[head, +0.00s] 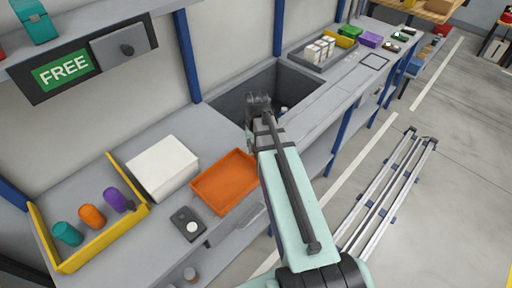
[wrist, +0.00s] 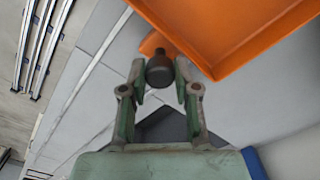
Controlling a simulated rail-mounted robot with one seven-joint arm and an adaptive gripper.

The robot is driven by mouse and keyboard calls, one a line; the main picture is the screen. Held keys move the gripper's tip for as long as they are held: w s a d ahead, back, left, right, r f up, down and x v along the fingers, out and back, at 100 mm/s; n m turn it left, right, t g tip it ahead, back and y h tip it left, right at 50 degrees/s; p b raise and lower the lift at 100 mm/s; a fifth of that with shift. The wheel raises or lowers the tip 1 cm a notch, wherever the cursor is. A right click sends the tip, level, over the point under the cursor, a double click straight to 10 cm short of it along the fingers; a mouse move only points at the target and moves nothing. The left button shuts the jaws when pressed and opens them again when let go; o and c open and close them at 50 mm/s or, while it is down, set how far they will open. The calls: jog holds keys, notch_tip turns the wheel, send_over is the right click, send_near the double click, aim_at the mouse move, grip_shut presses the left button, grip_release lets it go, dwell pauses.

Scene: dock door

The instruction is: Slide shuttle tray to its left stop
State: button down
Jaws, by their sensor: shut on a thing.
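The shuttle tray appears to be the shallow orange tray (head: 226,182) on the grey bench, left of my arm in the head view. Its right end is partly hidden by my arm. In the wrist view the orange tray (wrist: 225,35) fills the upper right, with an orange tab and a dark round knob (wrist: 159,68) at its near corner. My gripper (wrist: 159,78) has its two fingers closed on either side of this knob. In the head view the fingertips cannot be made out. I cannot pick out the left stop.
A white box (head: 162,168) stands close left of the tray. A yellow-edged bin (head: 100,232) holds coloured cups farther left. A small dark box with a white button (head: 188,224) sits in front. A recessed well (head: 232,101) opens behind. A green FREE sign (head: 63,71) hangs above.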

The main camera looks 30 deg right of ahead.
jog(key=shift+s+a, duration=0.1)
jog(key=shift+a, duration=0.1)
jog(key=c, duration=0.8)
grip_release()
jog(key=shift+a, duration=0.1)
jog(key=shift+c, duration=0.2)
jog(key=shift+r, duration=0.5)
notch_tip(320, 180, up, 11)
